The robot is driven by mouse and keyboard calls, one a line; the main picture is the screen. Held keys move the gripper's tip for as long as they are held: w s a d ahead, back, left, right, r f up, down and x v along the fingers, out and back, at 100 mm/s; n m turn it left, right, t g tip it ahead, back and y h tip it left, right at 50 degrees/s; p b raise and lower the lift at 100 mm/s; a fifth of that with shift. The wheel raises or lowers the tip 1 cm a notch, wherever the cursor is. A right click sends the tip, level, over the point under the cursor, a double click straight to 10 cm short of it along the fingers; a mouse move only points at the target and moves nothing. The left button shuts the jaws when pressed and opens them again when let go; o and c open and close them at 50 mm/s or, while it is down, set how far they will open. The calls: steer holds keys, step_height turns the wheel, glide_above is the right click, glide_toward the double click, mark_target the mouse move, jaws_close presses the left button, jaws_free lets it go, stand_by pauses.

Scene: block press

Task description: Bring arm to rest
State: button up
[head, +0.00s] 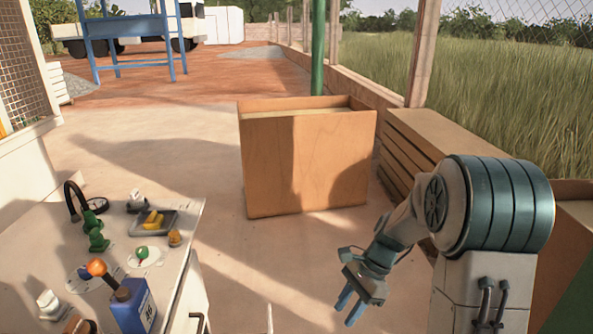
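My arm rises at the right of the head view and bends down to the left. My gripper (350,305) hangs low in front of it, over the floor and right of the white bench. Its two blue fingers point down and look spread apart, with nothing between them. The gripper touches nothing that I can see.
A white bench (190,235) at the lower left holds a blue box (133,306), an orange ball-topped lever (97,268), a grey tray (153,223) with yellow pieces and green fittings (97,238). A wooden bin (300,165) stands ahead. Slatted wood lies right; the floor between is clear.

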steer(key=s+d+r+n+t+h+p, duration=0.1)
steer(key=s+r+n+p, duration=0.5)
steer(key=r, duration=0.7)
steer(key=s+d+r+n+t+h+p, duration=0.2)
steer(key=s+r+n+t+h+p, duration=0.2)
steer(key=r, duration=0.9)
steer(key=shift+s+d+n+t+p, duration=0.15)
steer(key=shift+s+n+t+p, duration=0.25)
steer(key=shift+s+n+p, duration=1.5)
steer(key=shift+s+b, duration=0.45)
steer(key=shift+s, duration=0.25)
